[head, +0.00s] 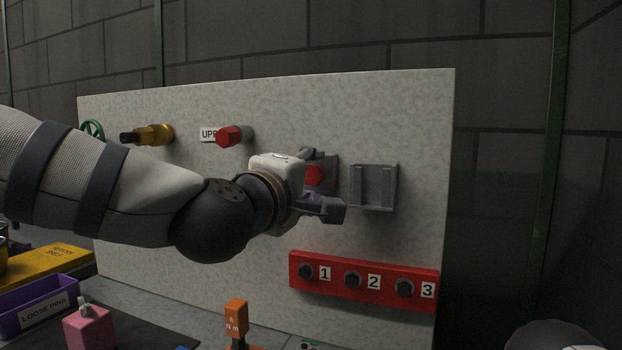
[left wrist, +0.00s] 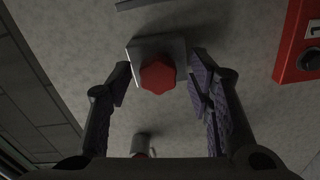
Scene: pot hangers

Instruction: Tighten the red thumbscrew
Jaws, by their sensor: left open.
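The red thumbscrew (head: 314,174) sits on a grey square plate on the upright speckled panel. In the left wrist view the red thumbscrew (left wrist: 158,76) is a lobed knob in front of its grey plate (left wrist: 172,47). My left gripper (head: 322,180) is at the plate with its fingers spread, one above and one below the knob. In the left wrist view the fingers of the left gripper (left wrist: 160,88) stand either side of the knob, with gaps, and are not closed on it. The gripper partly hides the plate in the head view. My right gripper is not seen.
A grey bracket (head: 374,187) is right of the thumbscrew. A red strip (head: 340,291) with dark bolts numbered 1 to 3 is below. Another red knob (head: 228,136) and a brass fitting (head: 154,135) stick out at the upper left. A purple bin (head: 48,296) stands lower left.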

